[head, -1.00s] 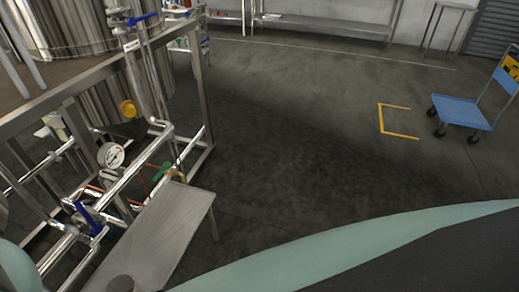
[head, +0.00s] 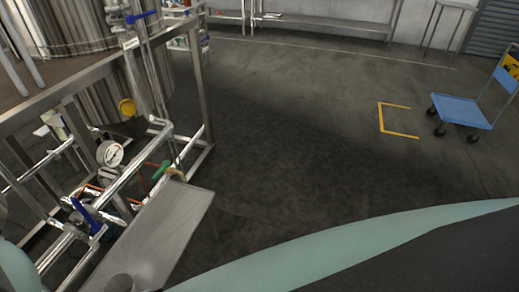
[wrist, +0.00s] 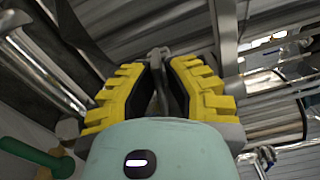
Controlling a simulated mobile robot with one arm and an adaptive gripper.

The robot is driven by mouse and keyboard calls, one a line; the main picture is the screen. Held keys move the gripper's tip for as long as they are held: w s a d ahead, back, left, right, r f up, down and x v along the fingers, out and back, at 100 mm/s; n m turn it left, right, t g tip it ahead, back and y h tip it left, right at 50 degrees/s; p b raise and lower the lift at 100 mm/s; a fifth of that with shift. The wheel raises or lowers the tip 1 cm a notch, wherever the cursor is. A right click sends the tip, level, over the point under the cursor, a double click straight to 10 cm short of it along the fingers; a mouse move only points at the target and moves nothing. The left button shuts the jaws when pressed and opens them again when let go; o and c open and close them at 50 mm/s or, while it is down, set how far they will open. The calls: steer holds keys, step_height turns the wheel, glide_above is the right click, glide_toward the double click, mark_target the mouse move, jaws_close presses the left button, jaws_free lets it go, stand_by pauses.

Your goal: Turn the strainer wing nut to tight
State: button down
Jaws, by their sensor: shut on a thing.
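My gripper (wrist: 158,85) shows in the wrist view, with yellow-and-black fingers close together. It is shut on a small grey metal piece (wrist: 158,52) that pokes out between the fingertips, seemingly the wing nut. The fingers hide most of it, so its wing angle and how tight it is cannot be told. The gripper does not show in the head view. The strainer body cannot be made out clearly in either view.
In the head view, a pipe frame holds a pressure gauge (head: 110,153), a blue valve handle (head: 86,216) and a green handle (head: 161,170). A grey metal plate (head: 165,230) stands beside it. The floor to the right is clear up to a blue cart (head: 460,110).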

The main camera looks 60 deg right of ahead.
steer(key=shift+d+f, duration=0.1)
stand_by(0.4)
steer(key=shift+m, duration=0.8)
steer(key=c, duration=1)
jaws_free()
steer(key=shift+s+r, duration=0.1)
steer(key=shift+r, duration=0.1)
steer(key=v, duration=1.1)
steer(key=shift+s, duration=0.35)
